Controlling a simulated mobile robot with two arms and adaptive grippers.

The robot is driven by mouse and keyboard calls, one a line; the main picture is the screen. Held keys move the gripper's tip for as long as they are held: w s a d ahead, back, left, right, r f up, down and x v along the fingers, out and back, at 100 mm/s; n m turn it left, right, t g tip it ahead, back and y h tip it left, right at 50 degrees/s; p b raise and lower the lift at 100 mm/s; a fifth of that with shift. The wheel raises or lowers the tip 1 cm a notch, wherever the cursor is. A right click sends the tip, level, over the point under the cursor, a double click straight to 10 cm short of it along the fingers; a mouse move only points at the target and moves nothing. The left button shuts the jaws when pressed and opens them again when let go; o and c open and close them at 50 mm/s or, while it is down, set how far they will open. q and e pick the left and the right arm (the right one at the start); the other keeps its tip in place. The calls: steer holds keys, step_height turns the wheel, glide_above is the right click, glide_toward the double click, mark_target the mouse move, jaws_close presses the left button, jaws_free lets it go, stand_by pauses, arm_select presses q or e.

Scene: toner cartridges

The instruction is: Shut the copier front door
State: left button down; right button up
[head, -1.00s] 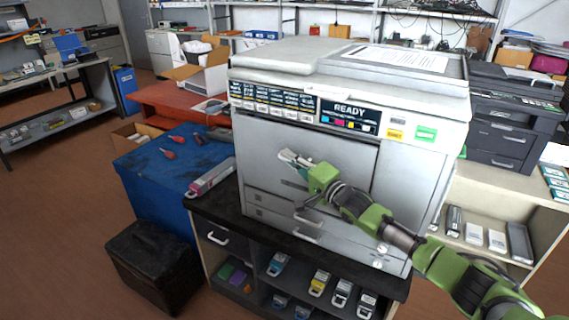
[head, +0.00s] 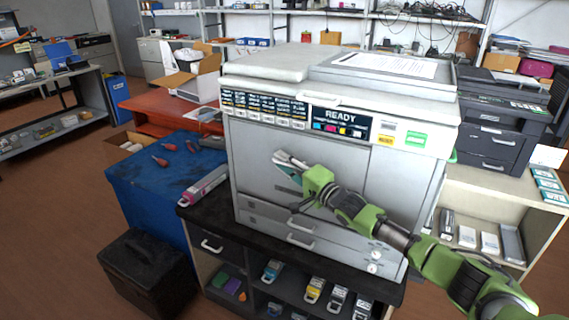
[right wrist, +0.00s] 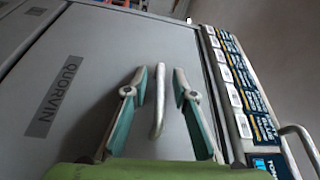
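The copier (head: 420,175) stands on a dark counter, with READY on its display (head: 340,117). Its grey front door (head: 255,145) looks about flush with the front, but I cannot tell whether a small gap remains. The door also shows in the right wrist view (right wrist: 85,60), with a QUORVIN label. My right gripper (head: 283,160) is at the door's front. In the right wrist view its two fingers (right wrist: 159,85) are apart, one on each side of a pale bar handle (right wrist: 158,100), and do not appear closed on it. My left gripper is out of view.
A pink-ended toner cartridge (head: 205,186) lies on the counter left of the copier. A blue cabinet (head: 140,190) and a black box (head: 148,268) stand further left. Drawers (head: 270,228) are below the door. Shelves with several cartridges are under the counter.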

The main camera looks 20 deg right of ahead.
steer(key=shift+s+d+f, duration=0.15)
steer(key=shift+s+d, duration=0.05)
steer(key=shift+s, duration=0.3)
steer(key=v, duration=1.1)
steer(key=shift+a, duration=0.15)
